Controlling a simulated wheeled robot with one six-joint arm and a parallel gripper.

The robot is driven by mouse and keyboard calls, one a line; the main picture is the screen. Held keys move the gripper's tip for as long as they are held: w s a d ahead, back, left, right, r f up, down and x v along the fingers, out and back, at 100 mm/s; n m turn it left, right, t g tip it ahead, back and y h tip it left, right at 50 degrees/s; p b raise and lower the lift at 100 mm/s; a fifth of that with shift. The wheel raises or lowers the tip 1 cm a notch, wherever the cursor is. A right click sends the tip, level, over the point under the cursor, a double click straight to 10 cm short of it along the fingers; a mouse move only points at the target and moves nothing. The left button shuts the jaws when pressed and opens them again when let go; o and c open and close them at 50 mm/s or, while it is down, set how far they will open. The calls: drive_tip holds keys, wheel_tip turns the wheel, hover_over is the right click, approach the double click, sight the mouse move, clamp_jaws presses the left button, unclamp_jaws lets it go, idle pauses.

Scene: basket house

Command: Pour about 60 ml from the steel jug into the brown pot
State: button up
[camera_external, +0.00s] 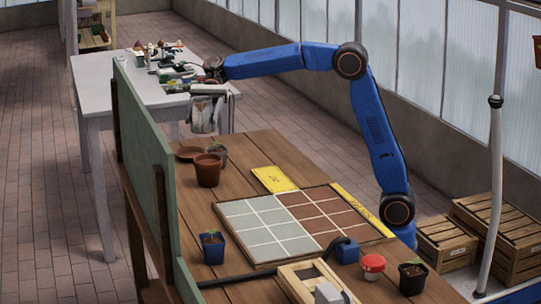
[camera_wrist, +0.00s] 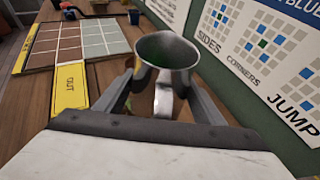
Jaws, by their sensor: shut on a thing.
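The steel jug (camera_external: 203,114) hangs from my gripper (camera_external: 207,94) above the far end of the wooden table. In the wrist view my gripper (camera_wrist: 160,84) is shut on the jug (camera_wrist: 168,50), with a finger on each side. The jug looks close to upright; its inside is dark, and I cannot tell the liquid level. The brown pot (camera_external: 208,172) stands on the table below the jug and a little nearer the camera. I cannot make the pot out in the wrist view, where the jug and gripper block part of the table.
A brown saucer (camera_external: 190,153) and a small dark pot (camera_external: 218,153) are close to the brown pot. A green board (camera_external: 145,150) rises along the table's left edge. A tiled grid (camera_external: 300,222) and yellow OUT sign (camera_external: 273,179) lie to the right. A cluttered white table (camera_external: 125,93) is behind.

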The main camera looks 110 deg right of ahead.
sight(196, 125)
drive_tip(key=w+f+n+g, duration=0.1)
drive_tip(key=w+a+n+g+y, duration=0.1)
drive_tip(key=n+g, duration=0.1)
drive_tip(key=shift+f, duration=0.35)
drive_tip(key=shift+w+a+f+n+g+y, duration=0.15)
drive_tip(key=shift+w+f+n+g, duration=0.1)
drive_tip(key=shift+f+n+g, duration=0.4)
drive_tip(key=shift+w+a+f+n+g+y, duration=0.1)
drive_tip(key=shift+w+f+n+g+y, duration=0.15)
drive_tip(key=shift+n+g, duration=0.55)
drive_tip(key=shift+a+r+h, duration=0.1)
drive_tip(key=shift+h, duration=0.3)
drive_tip(key=shift+a+r+h, duration=0.25)
drive_tip(key=shift+a+h, duration=0.15)
drive_tip(key=shift+h, duration=0.4)
drive_tip(key=shift+a+r+h, duration=0.2)
drive_tip(key=shift+a+h, duration=0.15)
drive_tip(key=shift+h, duration=0.45)
drive_tip(key=shift+s+a+f+h, duration=0.1)
drive_tip(key=shift+a+f+h, duration=0.5)
drive_tip(key=shift+h, duration=0.4)
drive_tip(key=shift+a+r+h, duration=0.4)
drive_tip(key=shift+a+h, duration=0.05)
drive_tip(key=shift+h, duration=0.45)
drive_tip(key=shift+f+h, duration=0.3)
drive_tip(key=shift+h, duration=0.85)
drive_tip(key=shift+f+h, duration=0.3)
drive_tip(key=shift+h, duration=0.85)
